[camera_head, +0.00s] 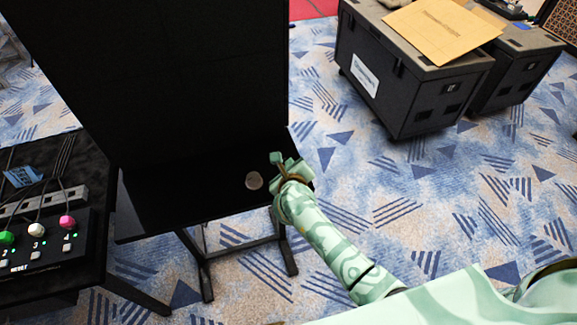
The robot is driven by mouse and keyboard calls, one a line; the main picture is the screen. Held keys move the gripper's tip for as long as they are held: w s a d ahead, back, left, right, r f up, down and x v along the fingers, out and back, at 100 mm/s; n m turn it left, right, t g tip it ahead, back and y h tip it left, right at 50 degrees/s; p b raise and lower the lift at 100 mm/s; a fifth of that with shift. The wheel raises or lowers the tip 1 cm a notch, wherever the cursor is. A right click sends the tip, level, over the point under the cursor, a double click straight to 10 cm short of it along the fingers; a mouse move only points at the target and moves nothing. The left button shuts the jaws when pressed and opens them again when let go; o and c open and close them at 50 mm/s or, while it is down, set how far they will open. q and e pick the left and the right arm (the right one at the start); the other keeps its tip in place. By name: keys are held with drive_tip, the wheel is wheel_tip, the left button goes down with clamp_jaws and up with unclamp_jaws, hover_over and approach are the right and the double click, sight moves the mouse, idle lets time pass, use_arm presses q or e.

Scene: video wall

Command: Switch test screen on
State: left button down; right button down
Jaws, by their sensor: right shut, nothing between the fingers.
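A large black screen panel (160,75) stands upright in the middle left. It looks dark, with no picture on it. A black shelf or table (165,205) is below it. A small round greyish-brown piece (254,180) is on that dark surface. My right gripper (281,162) is shut and empty, just right of the round piece and apart from it in the picture, near the right edge of the shelf. I cannot tell its height above the shelf. My left gripper is not in view.
A control box (45,240) with green, white and pink knobs and a RESET label sits on a black table at the left. Black cases (405,85) stand at the upper right, with a brown envelope (440,30) on top. Blue patterned carpet is clear at the right.

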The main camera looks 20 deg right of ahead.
drive_tip(key=shift+w+f+b, duration=0.15)
drive_tip(key=shift+f+b, duration=0.15)
drive_tip(key=shift+f, duration=0.1)
idle(0.7)
drive_tip(key=shift+r, duration=0.1)
drive_tip(key=shift+s+r+p, duration=0.3)
drive_tip(key=shift+r+p, duration=0.4)
drive_tip(key=shift+p, duration=0.25)
drive_tip(key=r+p, duration=0.1)
drive_tip(key=s+r+p, duration=0.1)
drive_tip(key=r+p, duration=0.2)
drive_tip(key=p, duration=0.1)
drive_tip(key=shift+s+r, duration=0.25)
drive_tip(key=shift+r, duration=0.15)
